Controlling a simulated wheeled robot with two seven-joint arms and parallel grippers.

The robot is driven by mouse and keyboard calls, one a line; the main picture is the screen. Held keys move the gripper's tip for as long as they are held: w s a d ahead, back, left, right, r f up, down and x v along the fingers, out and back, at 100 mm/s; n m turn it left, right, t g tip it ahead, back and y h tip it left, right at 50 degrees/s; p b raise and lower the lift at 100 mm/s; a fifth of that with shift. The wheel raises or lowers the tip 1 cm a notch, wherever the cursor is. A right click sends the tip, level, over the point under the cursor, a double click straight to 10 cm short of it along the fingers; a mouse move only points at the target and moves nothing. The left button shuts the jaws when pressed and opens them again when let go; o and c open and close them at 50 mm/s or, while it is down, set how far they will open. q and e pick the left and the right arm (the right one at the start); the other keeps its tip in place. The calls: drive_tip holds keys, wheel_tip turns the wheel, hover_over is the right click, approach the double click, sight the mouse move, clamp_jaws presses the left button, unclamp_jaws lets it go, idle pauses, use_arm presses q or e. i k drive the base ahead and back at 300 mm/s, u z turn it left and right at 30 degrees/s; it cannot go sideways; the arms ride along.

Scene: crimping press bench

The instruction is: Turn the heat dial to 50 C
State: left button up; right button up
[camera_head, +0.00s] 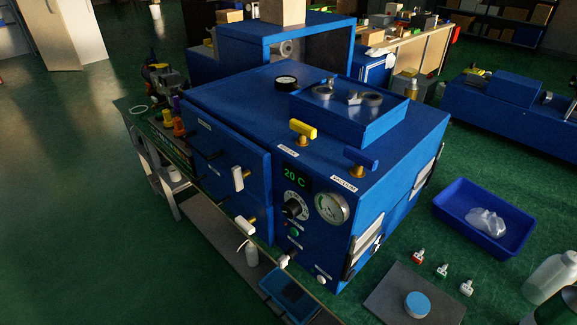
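The heat dial (295,207) is a dark round knob with a pale marked ring on the front panel of the blue press machine (400,150). The green display (294,179) just above it reads 20 C. The dial's small markings are too small to read. Nothing touches the dial, and its face is unobstructed. Neither my left nor my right gripper is in view.
A pressure gauge (332,208) sits right of the dial, with a green button (294,232) below. A yellow-handled valve (303,130) and a blue-handled valve (362,160) stand on top. The door's white handle (238,179) projects at left. A blue bin (462,217) lies at right.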

sight(291, 208)
drive_tip(key=u, duration=2.25)
drive_tip(key=i, duration=1.85)
drive_tip(key=z, duration=3.8)
